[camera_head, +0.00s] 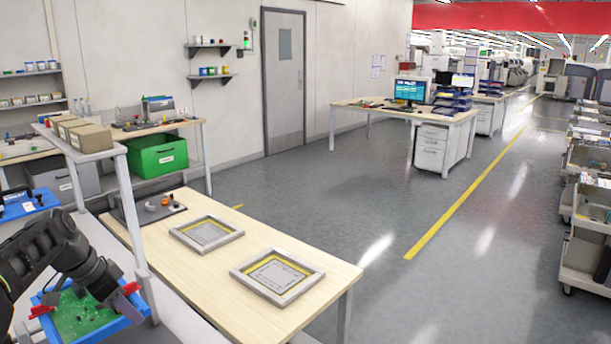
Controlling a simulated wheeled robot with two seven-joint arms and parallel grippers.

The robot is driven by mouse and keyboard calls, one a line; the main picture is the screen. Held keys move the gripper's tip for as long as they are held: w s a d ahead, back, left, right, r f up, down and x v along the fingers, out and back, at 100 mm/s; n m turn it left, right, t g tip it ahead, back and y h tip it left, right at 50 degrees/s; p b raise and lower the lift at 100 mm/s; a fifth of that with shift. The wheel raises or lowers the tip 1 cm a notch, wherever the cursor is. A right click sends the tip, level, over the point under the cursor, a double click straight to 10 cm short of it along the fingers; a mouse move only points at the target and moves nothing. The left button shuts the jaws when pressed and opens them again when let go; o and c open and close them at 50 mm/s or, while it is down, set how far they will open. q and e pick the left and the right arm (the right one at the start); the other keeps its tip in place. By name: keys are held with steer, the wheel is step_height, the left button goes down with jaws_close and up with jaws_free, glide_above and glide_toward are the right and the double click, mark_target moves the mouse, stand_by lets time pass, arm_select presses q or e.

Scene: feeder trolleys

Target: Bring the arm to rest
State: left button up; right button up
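My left gripper (86,299) is at the lower left, at the end of my dark arm. My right gripper is not in view.
A wooden table (213,279) beside the tray bears two grey frames with yellow inner edges (207,233) (277,276). A shelf post rises near my arm, with cardboard boxes (88,137) on top. Open floor (385,200) lies beyond; trolleys (590,235) stand at right.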

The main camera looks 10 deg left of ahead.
arm_select(q)
steer(key=s+d+f+n+g, duration=0.1)
steer(key=d+f+n, duration=0.1)
steer(key=d+f, duration=0.9)
steer(key=s+d+f+n, duration=0.15)
steer(key=d+f, duration=0.55)
steer(key=f, duration=0.8)
steer(key=s+d+f+n+g+h, duration=0.1)
steer(key=s+d+f+n, duration=0.2)
steer(key=s+d+f, duration=0.85)
steer(key=s+d+f+n, duration=0.2)
steer(key=s+d, duration=0.5)
steer(key=s, duration=0.6)
steer(key=shift+s+d+f+g, duration=0.15)
steer(key=shift+s+f+g, duration=0.05)
steer(key=shift+s+g, duration=0.2)
